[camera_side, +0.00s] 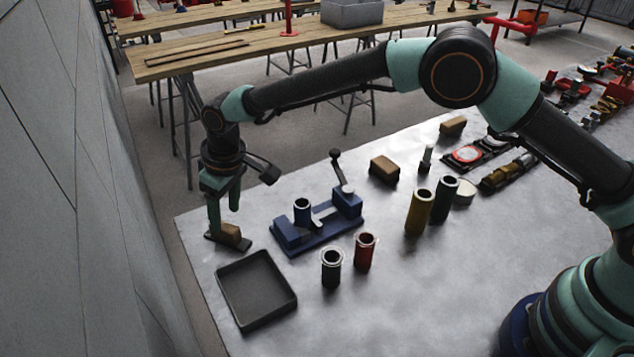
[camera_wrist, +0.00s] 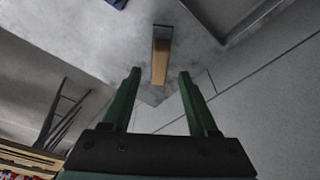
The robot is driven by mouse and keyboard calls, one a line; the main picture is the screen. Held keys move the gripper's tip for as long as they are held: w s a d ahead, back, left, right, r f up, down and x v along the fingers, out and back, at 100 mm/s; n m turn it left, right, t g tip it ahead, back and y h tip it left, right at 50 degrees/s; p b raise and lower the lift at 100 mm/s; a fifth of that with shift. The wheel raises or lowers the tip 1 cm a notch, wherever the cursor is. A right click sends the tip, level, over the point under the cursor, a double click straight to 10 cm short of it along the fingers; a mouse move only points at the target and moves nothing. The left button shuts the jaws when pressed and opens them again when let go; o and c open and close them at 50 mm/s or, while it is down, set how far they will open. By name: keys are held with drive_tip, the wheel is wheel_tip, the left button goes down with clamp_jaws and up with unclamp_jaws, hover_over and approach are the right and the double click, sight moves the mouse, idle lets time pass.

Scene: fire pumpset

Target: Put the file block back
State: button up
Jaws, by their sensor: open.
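A tan wooden block (camera_side: 229,234), which looks like the file block, sits on a thin dark base at the left edge of the metal table. My gripper (camera_side: 224,212) is just above it, pointing down and open. In the side view a finger partly covers the block, and I cannot tell whether they touch. In the wrist view the block (camera_wrist: 160,65) lies lengthwise ahead, its near end between the tips of my gripper (camera_wrist: 159,74), with a gap on each side. A dark strip shows at its far end.
An empty black tray (camera_side: 256,290) lies in front of the block. A blue fixture (camera_side: 318,227) with an upright lever stands to its right. Black, red, yellow and dark cylinders stand farther right. Two more tan-topped blocks (camera_side: 384,168) (camera_side: 453,126) lie behind. The table's left edge is close.

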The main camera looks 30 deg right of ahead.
sight(236, 229)
drive_tip(key=v, duration=0.8)
drive_tip(key=s+d+r+m+t, duration=0.1)
drive_tip(key=s+d+r+m, duration=0.1)
drive_tip(key=d+r, duration=0.55)
drive_tip(key=s+d+r+m+t, duration=0.15)
drive_tip(key=d+r, duration=0.35)
drive_tip(key=d, duration=0.5)
drive_tip(key=s+d+f+m+t+h, duration=0.1)
drive_tip(key=s+d+m, duration=0.2)
drive_tip(key=s+d, duration=1.2)
drive_tip(key=shift+s+f, duration=0.2)
drive_tip(key=shift+s, duration=0.3)
